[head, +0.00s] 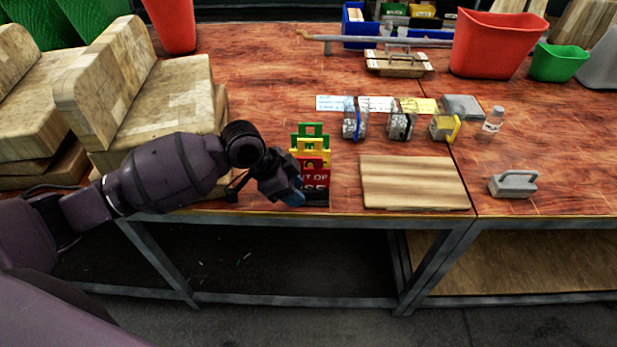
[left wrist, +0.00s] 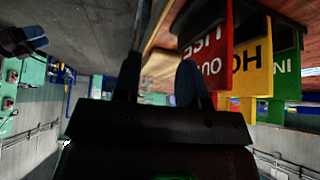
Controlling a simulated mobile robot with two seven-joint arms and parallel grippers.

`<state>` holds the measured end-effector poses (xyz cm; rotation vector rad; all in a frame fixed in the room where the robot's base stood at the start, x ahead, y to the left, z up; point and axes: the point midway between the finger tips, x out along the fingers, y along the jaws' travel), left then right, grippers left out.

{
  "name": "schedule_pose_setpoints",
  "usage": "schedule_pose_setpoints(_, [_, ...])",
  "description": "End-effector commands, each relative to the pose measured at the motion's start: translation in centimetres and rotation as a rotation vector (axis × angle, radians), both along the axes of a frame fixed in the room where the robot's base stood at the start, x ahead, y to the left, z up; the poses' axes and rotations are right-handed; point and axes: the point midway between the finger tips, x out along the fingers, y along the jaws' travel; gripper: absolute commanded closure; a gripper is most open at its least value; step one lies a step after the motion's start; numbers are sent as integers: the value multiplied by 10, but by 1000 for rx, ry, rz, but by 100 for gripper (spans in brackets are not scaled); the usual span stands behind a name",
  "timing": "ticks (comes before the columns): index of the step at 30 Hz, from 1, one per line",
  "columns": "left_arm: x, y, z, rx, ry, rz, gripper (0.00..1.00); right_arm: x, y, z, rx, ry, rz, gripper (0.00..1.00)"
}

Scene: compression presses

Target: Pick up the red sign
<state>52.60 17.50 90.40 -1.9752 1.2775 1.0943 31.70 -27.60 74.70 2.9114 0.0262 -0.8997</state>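The red sign (head: 316,178) stands upright near the front edge of the wooden table, in front of a yellow sign (head: 309,146) and a green sign (head: 313,130). My left gripper (head: 294,195) is at the red sign's left side in the head view and hides part of it. In the left wrist view the fingers are apart with an empty gap (left wrist: 158,78). The red sign (left wrist: 207,52) is beyond the right finger there, not between the fingers. I cannot tell whether that finger touches it.
A wooden board (head: 415,183) lies right of the signs, with a grey handled block (head: 513,184) farther right. Rolls of tape (head: 355,122) and a small bottle (head: 493,121) are behind. Large wooden blocks (head: 150,105) fill the left.

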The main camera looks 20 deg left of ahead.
Motion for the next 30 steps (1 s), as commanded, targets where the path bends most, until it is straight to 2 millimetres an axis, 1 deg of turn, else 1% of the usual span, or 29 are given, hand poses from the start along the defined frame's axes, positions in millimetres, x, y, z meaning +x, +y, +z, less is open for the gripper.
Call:
schedule_pose_setpoints(1, [8,7,19,40,5,-35,62,0,0,3,1,-3,0,38])
schedule_pose_setpoints(3, [13,15,38,86,31,-81,62,-1,0,4,1,-3,-2,38])
schedule_pose_setpoints(7, [19,30,69,154,73,-142,62,-4,0,4,3,0,-4,38])
schedule_pose_setpoints(10, [34,40,82,152,70,-138,62,-6,0,0,3,8,-6,38])
schedule_pose_setpoints(12, [41,45,91,152,68,-137,62,-8,0,-1,3,12,-7,38])
schedule_pose_setpoints(15, [47,49,100,149,67,-136,62,-8,0,-2,3,15,-7,38])
schedule_pose_setpoints(17, [49,50,101,147,66,-136,62,-8,0,-2,3,15,-6,38])
schedule_pose_setpoints(20, [50,48,96,146,68,-136,62,-7,0,-3,2,15,-6,38])
schedule_pose_setpoints(27, [53,35,65,145,69,-136,62,1,1,0,3,-1,-1,38])
schedule_pose_setpoints(30, [55,31,55,145,68,-135,62,4,2,1,2,-7,2,38])
